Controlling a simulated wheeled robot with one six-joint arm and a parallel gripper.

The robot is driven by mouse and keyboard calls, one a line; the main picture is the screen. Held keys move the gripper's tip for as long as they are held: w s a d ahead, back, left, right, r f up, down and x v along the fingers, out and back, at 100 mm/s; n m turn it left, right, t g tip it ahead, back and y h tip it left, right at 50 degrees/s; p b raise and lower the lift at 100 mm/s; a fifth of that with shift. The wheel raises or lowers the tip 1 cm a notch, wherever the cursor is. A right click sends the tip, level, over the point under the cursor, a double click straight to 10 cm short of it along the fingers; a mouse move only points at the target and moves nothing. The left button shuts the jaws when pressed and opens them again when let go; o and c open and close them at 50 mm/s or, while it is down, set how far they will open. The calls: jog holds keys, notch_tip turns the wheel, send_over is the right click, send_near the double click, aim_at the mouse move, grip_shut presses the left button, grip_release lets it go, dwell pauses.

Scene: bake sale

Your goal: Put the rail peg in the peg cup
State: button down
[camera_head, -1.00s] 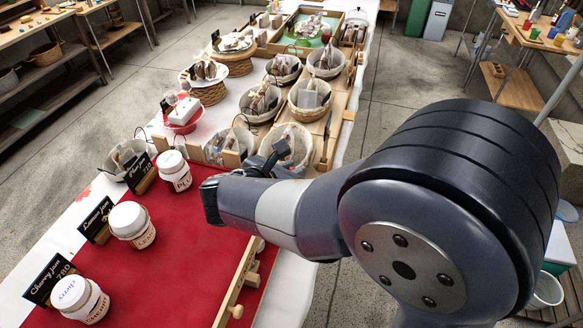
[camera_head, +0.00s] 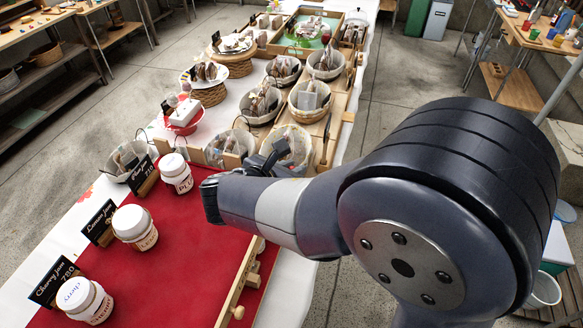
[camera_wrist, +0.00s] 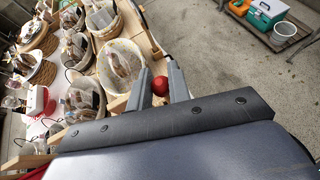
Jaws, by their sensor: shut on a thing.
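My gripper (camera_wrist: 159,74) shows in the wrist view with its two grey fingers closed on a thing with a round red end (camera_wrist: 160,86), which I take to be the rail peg. The rest of the peg is hidden. In the head view my arm reaches left over the table beside the nearest baskets, and the held thing cannot be made out there. A wooden rail (camera_head: 240,284) with knob-like pegs lies at the red cloth's right edge. I cannot make out the peg cup in either view.
Several jam jars, one white-lidded jar (camera_head: 135,227) among them, stand on the red cloth (camera_head: 185,255) with small black signs. Lined baskets fill the table beyond, the nearest basket (camera_wrist: 118,62) close left of my fingers.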

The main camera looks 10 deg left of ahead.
jog(key=shift+r+p, duration=2)
jog(key=shift+r, duration=0.3)
dwell(0.6)
jog(key=shift+f+b, duration=2.3)
jog(key=shift+f, duration=1.1)
jog(key=c, duration=1.2)
grip_release()
jog(key=shift+c, duration=0.2)
jog(key=shift+r, duration=0.15)
